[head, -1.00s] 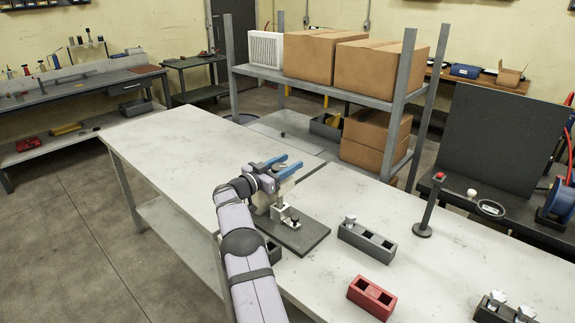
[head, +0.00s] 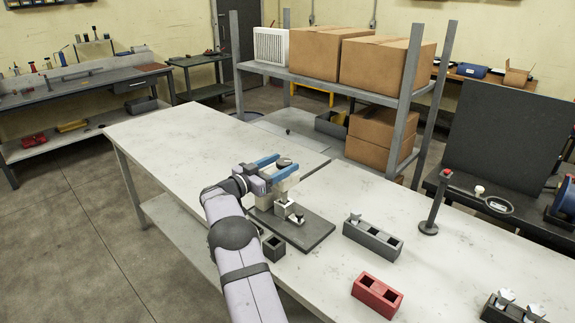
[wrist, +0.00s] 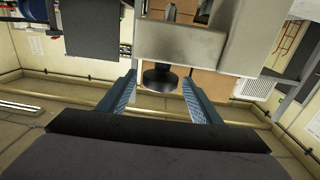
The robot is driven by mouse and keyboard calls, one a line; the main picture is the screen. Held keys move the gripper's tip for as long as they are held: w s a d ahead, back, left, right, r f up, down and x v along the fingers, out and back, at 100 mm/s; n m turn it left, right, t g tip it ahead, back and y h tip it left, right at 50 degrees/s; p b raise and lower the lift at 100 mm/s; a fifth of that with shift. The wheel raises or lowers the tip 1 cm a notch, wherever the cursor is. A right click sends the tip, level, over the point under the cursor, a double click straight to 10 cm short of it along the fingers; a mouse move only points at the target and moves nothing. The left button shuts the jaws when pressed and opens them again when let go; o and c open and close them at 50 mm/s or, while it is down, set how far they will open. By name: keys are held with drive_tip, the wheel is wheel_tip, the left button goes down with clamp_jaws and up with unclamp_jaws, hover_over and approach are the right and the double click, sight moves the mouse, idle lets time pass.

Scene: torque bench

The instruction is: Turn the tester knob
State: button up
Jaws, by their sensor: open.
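The tester is a pale grey block (head: 286,185) on a dark base plate (head: 312,232), with a small silver clamp-like part at its front. Its round black knob (head: 284,162) is on top. My gripper (head: 287,163) is open at the top of the tester, its blue fingers on either side of the knob. In the wrist view the knob (wrist: 160,77) shows between the two fingers of my gripper (wrist: 160,80), with a gap on each side. The tester body (wrist: 190,45) fills the upper part of that view.
A small dark open box (head: 274,248) stands beside the plate. A grey holder (head: 375,240), a red holder (head: 377,296) and a dark holder with silver fittings (head: 510,310) stand to the right. A post with a red top (head: 434,205) stands further back. The left tabletop is clear.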

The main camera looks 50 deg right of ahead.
drive_tip(key=shift+a, duration=1)
